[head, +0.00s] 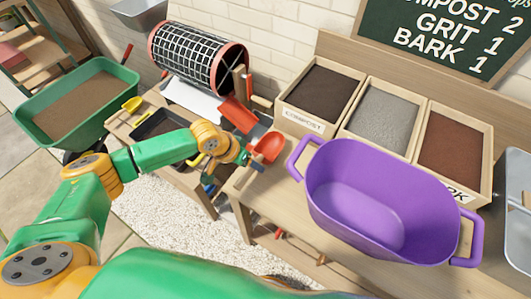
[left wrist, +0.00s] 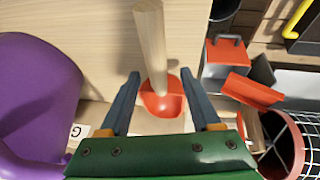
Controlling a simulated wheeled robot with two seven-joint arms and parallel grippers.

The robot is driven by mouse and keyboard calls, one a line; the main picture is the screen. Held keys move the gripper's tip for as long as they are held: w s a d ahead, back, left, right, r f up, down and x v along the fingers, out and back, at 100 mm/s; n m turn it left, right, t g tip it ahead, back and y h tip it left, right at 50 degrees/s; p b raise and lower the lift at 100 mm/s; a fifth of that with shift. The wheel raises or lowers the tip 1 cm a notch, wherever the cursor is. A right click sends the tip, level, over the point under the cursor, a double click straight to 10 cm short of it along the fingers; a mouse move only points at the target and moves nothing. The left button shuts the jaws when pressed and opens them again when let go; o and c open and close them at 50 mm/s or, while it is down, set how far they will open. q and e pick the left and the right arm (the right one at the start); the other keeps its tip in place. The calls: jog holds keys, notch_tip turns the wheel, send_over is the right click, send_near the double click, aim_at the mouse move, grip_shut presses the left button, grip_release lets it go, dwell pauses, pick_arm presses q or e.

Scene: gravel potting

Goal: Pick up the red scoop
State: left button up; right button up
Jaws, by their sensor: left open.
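The red scoop (head: 268,147) is at the left end of the wooden bench, left of the purple tub. Only its red bowl shows clearly in the head view; its handle is hard to make out there. In the left wrist view its red bowl (left wrist: 163,104) and pale wooden handle (left wrist: 150,42) show. My left gripper (left wrist: 162,78) is open, with one finger on each side of the scoop. Gaps show between the fingers and the scoop. In the head view my left gripper (head: 232,176) is beside the bowl. My right gripper is not in view.
The purple tub (head: 385,190) stands on the bench to the right. Behind it are bins of compost (head: 320,92), grit (head: 382,117) and bark (head: 452,150). A mesh drum sieve (head: 198,58) and a green wheelbarrow (head: 80,103) are at the left.

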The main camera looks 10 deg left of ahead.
pick_arm(q)
jog(key=shift+x, duration=0.85)
jog(key=shift+w+d+f, duration=0.2)
jog(key=shift+w+d, duration=0.05)
jog(key=shift+d, duration=0.05)
jog(key=shift+s+a, duration=0.1)
grip_shut()
dwell(0.3)
